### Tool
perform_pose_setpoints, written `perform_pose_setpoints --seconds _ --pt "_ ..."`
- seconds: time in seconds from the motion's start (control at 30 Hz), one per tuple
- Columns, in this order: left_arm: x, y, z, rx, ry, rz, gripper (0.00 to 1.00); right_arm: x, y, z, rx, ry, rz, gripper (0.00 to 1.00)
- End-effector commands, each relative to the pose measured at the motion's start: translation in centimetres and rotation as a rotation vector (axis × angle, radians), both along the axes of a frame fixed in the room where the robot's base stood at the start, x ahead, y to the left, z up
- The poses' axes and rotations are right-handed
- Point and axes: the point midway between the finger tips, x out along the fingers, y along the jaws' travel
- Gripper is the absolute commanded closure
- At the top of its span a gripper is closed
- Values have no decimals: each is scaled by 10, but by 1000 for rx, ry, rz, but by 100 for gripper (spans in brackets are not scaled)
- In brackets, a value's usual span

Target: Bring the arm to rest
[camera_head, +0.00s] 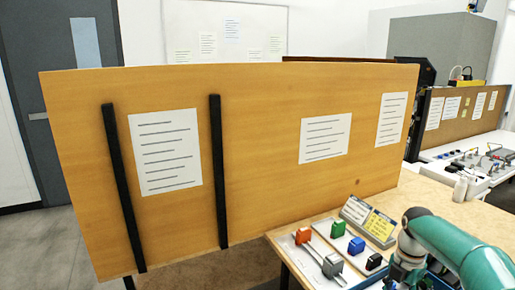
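My teal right arm (465,247) comes in from the lower right corner and bends down over the table's right part. A grey part (405,262) hangs below the bend, cut by the lower picture area. I cannot make out fingertips there, so whether the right gripper is open or shut does not show. My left arm and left gripper are not in view.
A sign stand (368,220) stands behind. A tall wooden partition (265,140) borders the table.

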Motion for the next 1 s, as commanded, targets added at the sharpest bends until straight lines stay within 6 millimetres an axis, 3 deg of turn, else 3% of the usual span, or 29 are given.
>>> perform_pose_setpoints --seconds 0.37,0.57,0.67,0.8,0.9,1.0 --pt "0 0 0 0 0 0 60 -41 55 -78 81 183 81 49" --pt "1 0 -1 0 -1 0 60 -81 108 -144 140 267 11 49" --pt "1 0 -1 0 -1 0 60 -116 147 -185 169 312 -123 49" --pt "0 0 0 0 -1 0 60 -180 203 -233 186 375 -438 49" --pt "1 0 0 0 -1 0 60 -228 236 -254 173 413 -749 49" --pt "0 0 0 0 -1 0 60 -264 256 -264 149 427 -1076 49"
